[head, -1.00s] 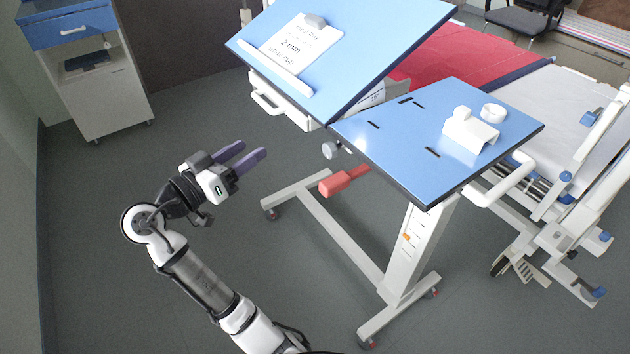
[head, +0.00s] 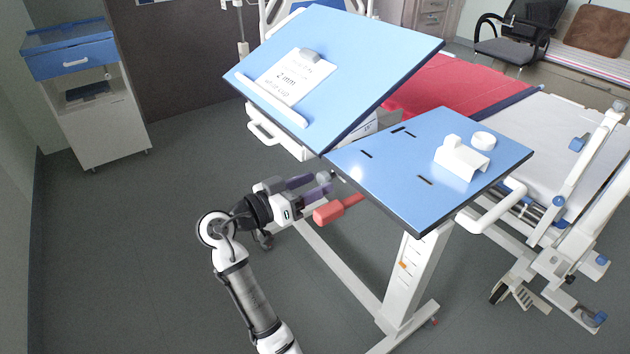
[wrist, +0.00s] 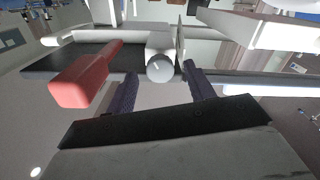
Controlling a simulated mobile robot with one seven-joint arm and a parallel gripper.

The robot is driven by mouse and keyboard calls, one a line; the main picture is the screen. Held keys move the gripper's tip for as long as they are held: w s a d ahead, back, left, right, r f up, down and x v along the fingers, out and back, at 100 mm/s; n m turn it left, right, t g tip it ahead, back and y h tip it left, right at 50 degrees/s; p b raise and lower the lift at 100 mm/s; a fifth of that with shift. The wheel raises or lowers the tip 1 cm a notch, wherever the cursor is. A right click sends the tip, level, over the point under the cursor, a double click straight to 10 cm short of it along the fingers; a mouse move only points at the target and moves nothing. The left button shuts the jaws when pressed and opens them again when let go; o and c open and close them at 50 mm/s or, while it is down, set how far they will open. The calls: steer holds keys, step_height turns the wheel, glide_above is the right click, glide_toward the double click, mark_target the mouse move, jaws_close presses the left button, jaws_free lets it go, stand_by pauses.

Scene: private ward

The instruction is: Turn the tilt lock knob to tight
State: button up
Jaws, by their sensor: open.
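The tilt lock knob (head: 324,178) is a small whitish-grey knob under the edge of the overbed table, near where the tilted blue panel (head: 365,60) meets the flat blue top (head: 375,190). It also shows in the wrist view as a round grey end (wrist: 160,69). My gripper (head: 318,186) is at the knob in the head view, partly covering it. In the wrist view my gripper (wrist: 160,78) is open, with one dark finger on each side of the knob and gaps between. Whether the fingers touch the knob cannot be told.
A red handle (head: 328,213) sticks out just beside my gripper, below the table edge; it shows large at left in the wrist view (wrist: 80,85). The white table leg (head: 408,275) stands at right. Open floor (head: 140,250) lies to the left.

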steer(key=shift+w+d, duration=0.35)
steer(key=shift+d, duration=0.1)
steer(key=c, duration=1)
steer(key=shift+o, duration=0.2)
